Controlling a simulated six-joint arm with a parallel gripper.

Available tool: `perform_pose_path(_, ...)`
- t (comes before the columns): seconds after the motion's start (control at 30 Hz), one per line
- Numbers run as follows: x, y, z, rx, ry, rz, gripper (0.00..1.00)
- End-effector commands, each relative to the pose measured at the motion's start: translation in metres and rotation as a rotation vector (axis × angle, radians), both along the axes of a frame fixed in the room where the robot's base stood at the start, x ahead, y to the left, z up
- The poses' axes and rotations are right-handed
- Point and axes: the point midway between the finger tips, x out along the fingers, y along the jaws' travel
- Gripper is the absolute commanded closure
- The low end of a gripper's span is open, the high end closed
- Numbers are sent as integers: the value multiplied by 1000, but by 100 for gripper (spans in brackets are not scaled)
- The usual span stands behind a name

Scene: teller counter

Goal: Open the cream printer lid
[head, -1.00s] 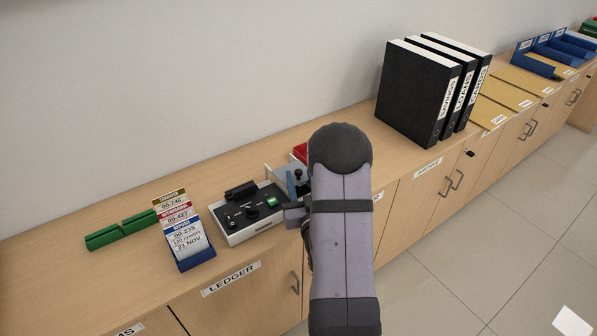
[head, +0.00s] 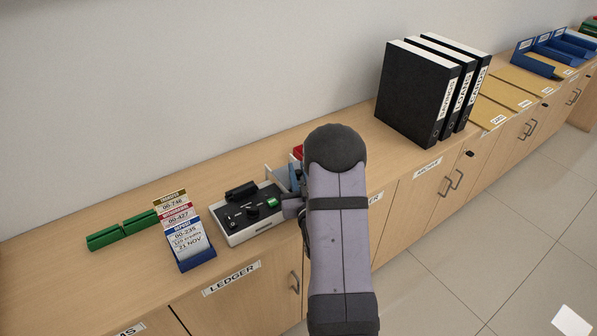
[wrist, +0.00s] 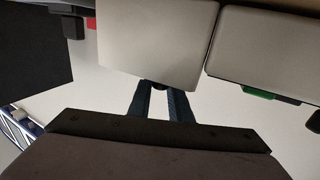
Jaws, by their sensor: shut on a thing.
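In the wrist view a flat cream panel (wrist: 158,45), which looks like the printer lid, lies just beyond my gripper (wrist: 160,92). My gripper's two dark blue fingers are close together on a small dark tab at that panel's near edge. Most of the tab is hidden between the fingertips. In the head view my arm covers most of the printer, so how far its lid is raised cannot be told there.
A black-topped device (head: 236,216) with a green button stands to the left, beside a slip rack (head: 188,236) and green blocks (head: 103,238). A red object (head: 298,151) is partly hidden behind my arm. Black binders (head: 412,92) stand to the right. The counter's left front is clear.

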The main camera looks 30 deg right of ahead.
Motion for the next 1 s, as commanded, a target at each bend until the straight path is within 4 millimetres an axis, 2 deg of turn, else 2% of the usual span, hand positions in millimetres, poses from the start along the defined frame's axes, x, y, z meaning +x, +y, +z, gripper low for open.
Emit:
perform_pose_path(0.3,40,0,0,-3,-3,1,100)
perform_pose_path(0.6,42,0,1,0,-1,0,100)
perform_pose_path(0.63,42,0,1,0,-1,0,75)
perform_pose_path(0.7,42,0,1,0,-1,0,64)
perform_pose_path(1.0,41,0,0,0,-1,0,64)
